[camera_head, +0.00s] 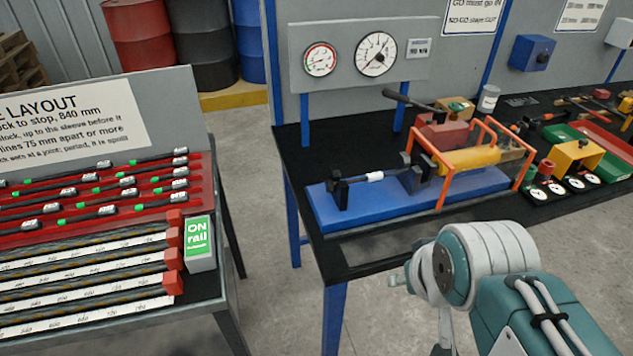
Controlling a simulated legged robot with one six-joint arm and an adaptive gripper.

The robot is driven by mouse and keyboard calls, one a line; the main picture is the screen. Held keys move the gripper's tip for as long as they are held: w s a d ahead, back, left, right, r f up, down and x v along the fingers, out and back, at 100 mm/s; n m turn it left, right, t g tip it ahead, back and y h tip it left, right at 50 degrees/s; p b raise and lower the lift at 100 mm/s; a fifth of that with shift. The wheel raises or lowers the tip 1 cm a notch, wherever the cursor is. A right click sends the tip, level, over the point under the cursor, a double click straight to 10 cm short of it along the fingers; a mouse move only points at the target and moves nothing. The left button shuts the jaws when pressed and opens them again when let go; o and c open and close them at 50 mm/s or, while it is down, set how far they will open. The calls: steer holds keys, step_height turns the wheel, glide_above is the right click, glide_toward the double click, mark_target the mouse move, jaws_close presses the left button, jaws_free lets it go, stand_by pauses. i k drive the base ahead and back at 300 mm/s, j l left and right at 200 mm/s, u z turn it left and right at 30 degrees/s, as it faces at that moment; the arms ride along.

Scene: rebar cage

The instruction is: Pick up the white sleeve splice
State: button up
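A small white sleeve (375,176) sits around a dark bar at the left end of the blue press bench (335,207), on the black table. It is the plainest match to the white sleeve splice. Short pale sleeves (107,210) also show on dark bars in the red rack at left, but their exact colour is hard to tell. My arm reaches in from the lower right, in front of the table's near edge.
The black table (385,258) also holds a press with an orange frame (442,178), a yellow cylinder (470,159), gauges and a red tray (605,145). A green "ON rail" sign (199,240) stands on the left bench. Clear floor (262,300) lies between the two.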

mark_target(330, 185)
steer(key=i+l+u, duration=0.15)
steer(key=l+u, duration=0.2)
steer(key=i+l+u, duration=0.15)
steer(key=l+u, duration=0.55)
steer(key=l, duration=0.3)
steer(key=i+l, duration=0.15)
steer(key=l, duration=0.15)
